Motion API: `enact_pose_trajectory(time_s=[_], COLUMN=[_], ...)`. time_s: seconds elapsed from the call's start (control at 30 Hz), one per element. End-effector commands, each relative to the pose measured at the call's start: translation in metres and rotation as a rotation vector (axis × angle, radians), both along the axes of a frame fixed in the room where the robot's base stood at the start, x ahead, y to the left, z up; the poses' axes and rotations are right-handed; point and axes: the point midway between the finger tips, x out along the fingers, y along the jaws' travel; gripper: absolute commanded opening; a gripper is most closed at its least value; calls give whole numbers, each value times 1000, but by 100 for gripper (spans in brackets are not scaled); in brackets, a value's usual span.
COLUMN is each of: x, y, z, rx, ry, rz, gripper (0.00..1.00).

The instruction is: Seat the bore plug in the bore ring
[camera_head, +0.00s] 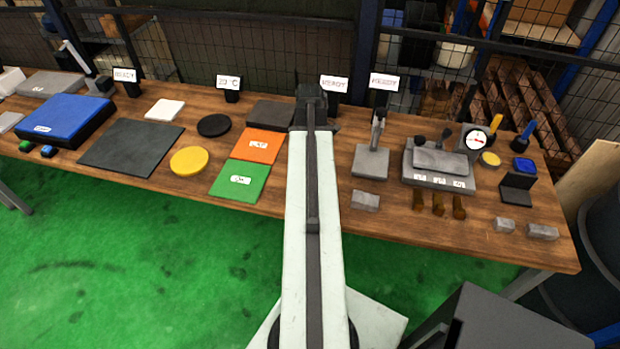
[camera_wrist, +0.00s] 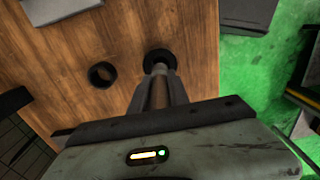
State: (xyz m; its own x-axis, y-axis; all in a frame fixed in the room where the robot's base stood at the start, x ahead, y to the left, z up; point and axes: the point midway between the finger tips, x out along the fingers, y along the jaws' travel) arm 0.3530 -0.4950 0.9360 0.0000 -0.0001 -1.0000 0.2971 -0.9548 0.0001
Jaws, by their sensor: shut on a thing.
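In the wrist view my gripper (camera_wrist: 160,74) is shut on a small grey piece, the bore plug (camera_wrist: 160,67), at its fingertips. A dark round ring or disc (camera_wrist: 158,55) lies right behind the plug's end. I cannot tell whether the plug is in it, touching it or above it. A second black ring (camera_wrist: 102,74), its hole showing wood, lies flat on the bench to the left, apart from my gripper. Either could be the bore ring. In the head view my arm hides the fingertips, the plug and both rings.
The wooden bench (camera_head: 400,215) holds a grey stand (camera_head: 371,161), a grey fixture block (camera_head: 437,165), a dial gauge (camera_head: 477,141), and orange (camera_head: 259,144) and green (camera_head: 240,181) plates. In the wrist view a grey block (camera_wrist: 58,8) lies at top left; the bench edge is right.

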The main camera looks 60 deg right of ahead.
Motion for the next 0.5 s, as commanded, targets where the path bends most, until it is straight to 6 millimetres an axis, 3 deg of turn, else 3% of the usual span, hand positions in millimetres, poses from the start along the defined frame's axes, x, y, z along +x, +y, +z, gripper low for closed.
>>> enact_pose_trajectory(time_s=[0.03,0.23,0.5], x=[0,0,1], y=[0,0,0], z=[-19,-20,-59], rx=[0,0,0], ry=[0,0,0], rz=[0,0,1], gripper=[0,0,0])
